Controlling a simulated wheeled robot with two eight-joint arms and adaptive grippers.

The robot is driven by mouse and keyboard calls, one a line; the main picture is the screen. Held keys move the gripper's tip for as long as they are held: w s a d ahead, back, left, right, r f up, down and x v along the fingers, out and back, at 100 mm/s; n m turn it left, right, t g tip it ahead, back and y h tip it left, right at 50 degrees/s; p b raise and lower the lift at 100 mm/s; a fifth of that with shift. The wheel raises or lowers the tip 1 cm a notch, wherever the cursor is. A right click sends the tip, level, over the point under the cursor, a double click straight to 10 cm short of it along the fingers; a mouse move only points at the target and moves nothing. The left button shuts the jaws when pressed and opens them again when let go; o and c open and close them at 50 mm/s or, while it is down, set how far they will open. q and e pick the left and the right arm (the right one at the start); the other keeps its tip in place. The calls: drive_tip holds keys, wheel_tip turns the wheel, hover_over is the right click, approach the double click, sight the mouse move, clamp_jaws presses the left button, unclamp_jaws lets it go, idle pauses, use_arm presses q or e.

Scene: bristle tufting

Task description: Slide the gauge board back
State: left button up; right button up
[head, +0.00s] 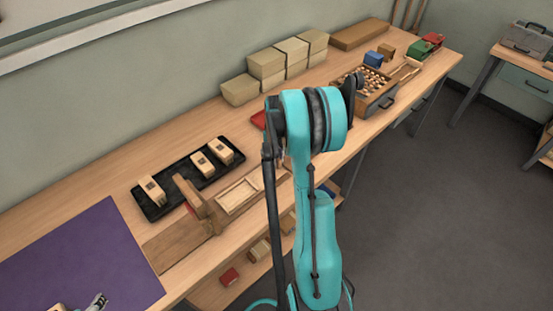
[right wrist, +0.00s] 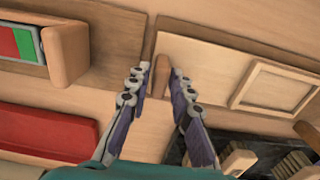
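A pale wooden board with a raised rectangular frame, which seems to be the gauge board, lies on the bench in the head view (head: 238,196). In the right wrist view the board (right wrist: 200,62) is at the right, with a rounded wooden peg (right wrist: 161,76) at its left edge. My right gripper (right wrist: 160,76) is open, one finger on each side of the peg, with narrow gaps showing. In the head view my right arm hides that gripper and the peg. Only the tip of my left gripper (head: 97,303) shows, low by the purple mat; its state is unclear.
The right wrist view shows a red tray (right wrist: 45,135) and a wooden block with a red and green panel (right wrist: 66,48).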

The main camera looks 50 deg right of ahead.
wheel_tip(320, 180, up, 12)
idle(0.6)
idle(0.5)
